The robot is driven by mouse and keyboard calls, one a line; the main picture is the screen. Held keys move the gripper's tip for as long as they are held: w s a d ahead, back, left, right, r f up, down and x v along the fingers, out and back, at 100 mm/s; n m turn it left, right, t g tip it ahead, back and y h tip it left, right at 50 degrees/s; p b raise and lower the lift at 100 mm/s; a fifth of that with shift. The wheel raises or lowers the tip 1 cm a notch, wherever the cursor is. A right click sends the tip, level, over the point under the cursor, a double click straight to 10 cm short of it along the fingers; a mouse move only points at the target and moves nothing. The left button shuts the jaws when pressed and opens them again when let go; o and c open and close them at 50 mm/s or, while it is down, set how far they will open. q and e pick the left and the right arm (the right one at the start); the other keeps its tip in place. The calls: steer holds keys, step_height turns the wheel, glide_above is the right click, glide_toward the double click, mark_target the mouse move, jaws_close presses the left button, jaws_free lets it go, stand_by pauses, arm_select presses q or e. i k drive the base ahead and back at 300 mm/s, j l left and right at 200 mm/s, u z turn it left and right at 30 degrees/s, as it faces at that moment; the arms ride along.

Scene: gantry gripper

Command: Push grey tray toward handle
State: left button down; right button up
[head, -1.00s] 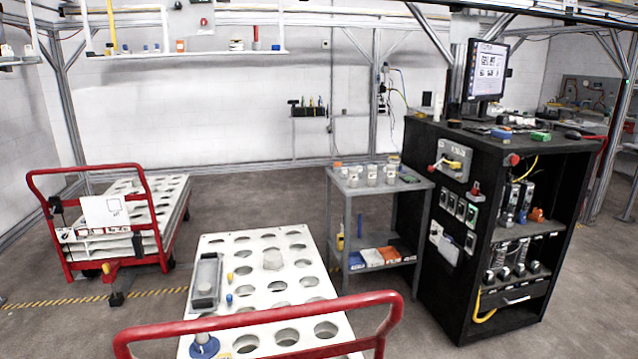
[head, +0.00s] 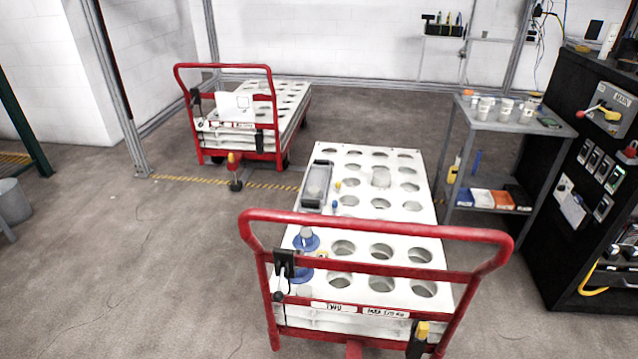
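The grey tray (head: 316,186) is a long narrow tray lying on the left side of the near cart's white top with round holes (head: 405,230). It sits toward the cart's far half. The near cart's red handle (head: 375,222) stands upright at the near end, with a gap of white top between it and the tray. Blue round pieces (head: 306,240) lie on the top between tray and handle. Neither of my grippers shows in the head view.
A second red-handled cart (head: 240,125) stands at the far left. A grey shelf table (head: 510,118) with white cups is right of the near cart, and a black cabinet (head: 565,220) stands at the far right. The floor at left (head: 130,270) is clear.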

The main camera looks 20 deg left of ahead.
mark_target(320, 173)
steer(key=i+j+u, duration=0.2)
steer(key=j+u, duration=0.3)
steer(key=j, duration=0.15)
steer(key=i+j+u, duration=0.3)
steer(key=j+u, duration=0.15)
steer(key=j, duration=0.2)
steer(key=i+j+u, duration=0.35)
steer(key=j+u, duration=0.15)
steer(key=i+j+u, duration=0.45)
steer(key=i+z, duration=0.3)
steer(key=i, duration=0.2)
steer(key=i+j+z, duration=0.3)
steer(key=i, duration=0.2)
steer(key=i+l+z, duration=0.1)
steer(key=i+z, duration=0.75)
steer(key=i+j+z, duration=0.2)
steer(key=i+z, duration=0.25)
steer(key=i+j+z, duration=0.45)
steer(key=l, duration=0.1)
